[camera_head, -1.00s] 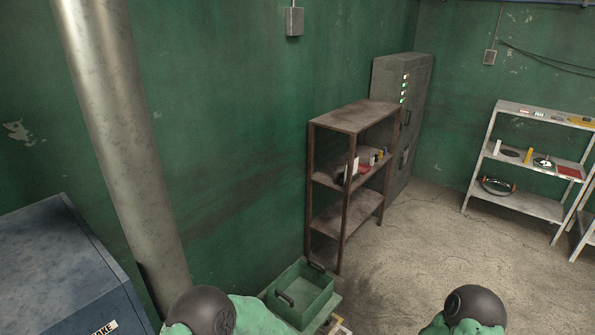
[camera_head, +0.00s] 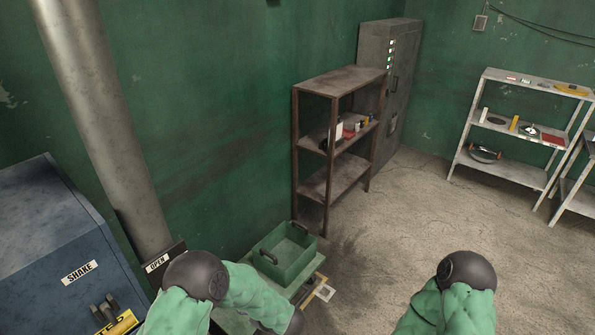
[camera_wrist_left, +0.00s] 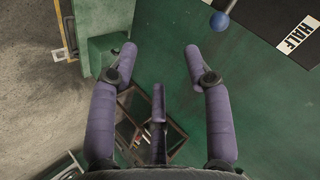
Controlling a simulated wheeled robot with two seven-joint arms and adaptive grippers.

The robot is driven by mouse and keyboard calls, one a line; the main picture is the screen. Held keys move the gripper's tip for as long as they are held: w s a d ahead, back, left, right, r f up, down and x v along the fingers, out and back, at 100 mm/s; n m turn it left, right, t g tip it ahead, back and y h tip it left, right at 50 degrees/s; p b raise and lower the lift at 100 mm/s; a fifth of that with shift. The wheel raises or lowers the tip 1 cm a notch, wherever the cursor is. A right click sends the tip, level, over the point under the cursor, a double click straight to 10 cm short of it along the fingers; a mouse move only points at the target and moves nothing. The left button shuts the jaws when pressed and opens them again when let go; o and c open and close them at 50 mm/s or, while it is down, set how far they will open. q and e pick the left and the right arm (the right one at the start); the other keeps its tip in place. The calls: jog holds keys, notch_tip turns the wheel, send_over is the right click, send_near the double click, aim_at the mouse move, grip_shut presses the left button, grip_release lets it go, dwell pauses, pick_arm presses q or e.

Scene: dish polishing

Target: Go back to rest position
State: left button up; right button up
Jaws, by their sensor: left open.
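My left gripper (camera_wrist_left: 159,52) shows in the left wrist view with its purple fingers spread wide apart. It is open and nothing sits between its fingertips. In the head view, dark rounded joints and green-covered links of my two arms show along the bottom edge. The left arm is beside the blue machine (camera_head: 45,225) and in front of the green crate (camera_head: 285,262). My right arm is over open floor at the lower right, and its gripper is out of the picture.
A rusty shelf (camera_head: 345,78) stands by the green wall, with a grey cabinet (camera_head: 400,60) behind it. A white shelf (camera_head: 500,165) stands at the right. The concrete floor (camera_head: 400,220) between is clear. In the wrist view, a blue knob (camera_wrist_left: 219,21) is near a "HALF" label (camera_wrist_left: 297,34).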

pick_arm(q)
jog(key=s+d+f+g+h+b, duration=0.1)
jog(key=s+f+h+b, duration=0.2)
jog(key=f+b, duration=0.75)
jog(key=s+d+f+h+b, duration=0.1)
jog(key=s+f+h+b, duration=0.3)
jog(key=f, duration=1.1)
jog(key=s+d+f+g+h+b, duration=0.1)
jog(key=s+f+g+h+b, duration=0.1)
jog(key=s+f+b, duration=0.5)
jog(key=s+d+f+n+g+h+b, duration=0.1)
jog(key=s+d+f+g+h+b, duration=0.1)
jog(key=s+f+b, duration=0.6)
jog(key=shift+s+f+g, duration=0.5)
jog(key=shift+s+f, duration=0.2)
jog(key=shift+s, duration=0.55)
pick_arm(e)
notch_tip(320, 180, down, 30)
jog(key=shift+s+d, duration=0.15)
jog(key=shift+f, duration=0.1)
pick_arm(q)
jog(key=shift+c, duration=1.1)
pick_arm(e)
jog(key=c, duration=0.3)
jog(key=shift+c, duration=0.5)
